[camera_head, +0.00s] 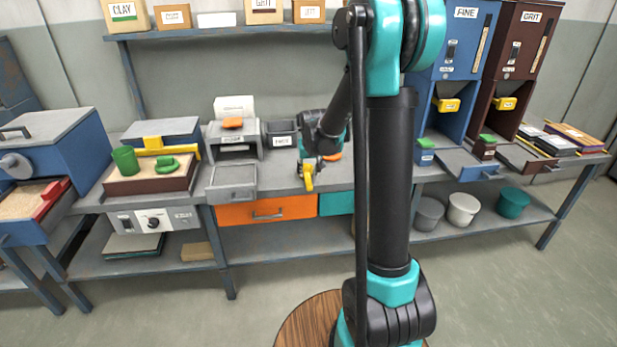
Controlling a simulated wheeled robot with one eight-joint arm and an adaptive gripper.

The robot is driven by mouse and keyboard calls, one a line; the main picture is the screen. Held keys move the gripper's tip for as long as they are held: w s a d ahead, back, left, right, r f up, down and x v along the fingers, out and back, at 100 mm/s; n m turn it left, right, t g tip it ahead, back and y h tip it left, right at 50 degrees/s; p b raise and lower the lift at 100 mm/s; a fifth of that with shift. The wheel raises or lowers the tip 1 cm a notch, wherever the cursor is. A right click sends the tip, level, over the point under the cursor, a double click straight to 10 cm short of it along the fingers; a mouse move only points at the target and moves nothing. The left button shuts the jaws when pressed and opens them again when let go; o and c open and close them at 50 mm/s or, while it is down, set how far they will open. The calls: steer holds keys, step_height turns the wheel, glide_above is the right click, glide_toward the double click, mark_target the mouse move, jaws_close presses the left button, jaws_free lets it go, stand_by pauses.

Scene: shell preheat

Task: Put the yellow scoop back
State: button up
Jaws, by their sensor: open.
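A small yellow piece (308,177), which looks like the yellow scoop, shows upright at the front edge of the bench, left of my arm's column. My gripper (312,163) is directly above and behind it, pointing down, with its jaws open. The gripper is small and partly hidden here, so I cannot tell whether its fingers touch the yellow piece or are around it.
A grey box (235,140) with an open tray (232,180) stands left of the gripper, beside a dark labelled bin (282,136). An orange drawer (267,211) is below. Blue FINE (462,60) and brown GRIT (522,60) hoppers stand right. My arm hides the bench centre.

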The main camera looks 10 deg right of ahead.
steer(key=v, duration=0.5)
steer(key=s+d+f, duration=0.2)
steer(key=s+f, duration=0.1)
steer(key=s, duration=1.1)
steer(key=s+d+f, duration=0.2)
steer(key=s+f, duration=0.1)
steer(key=s, duration=1.2)
steer(key=shift+s+d+f, duration=0.2)
steer(key=shift+s+f, duration=0.1)
steer(key=shift+f, duration=0.05)
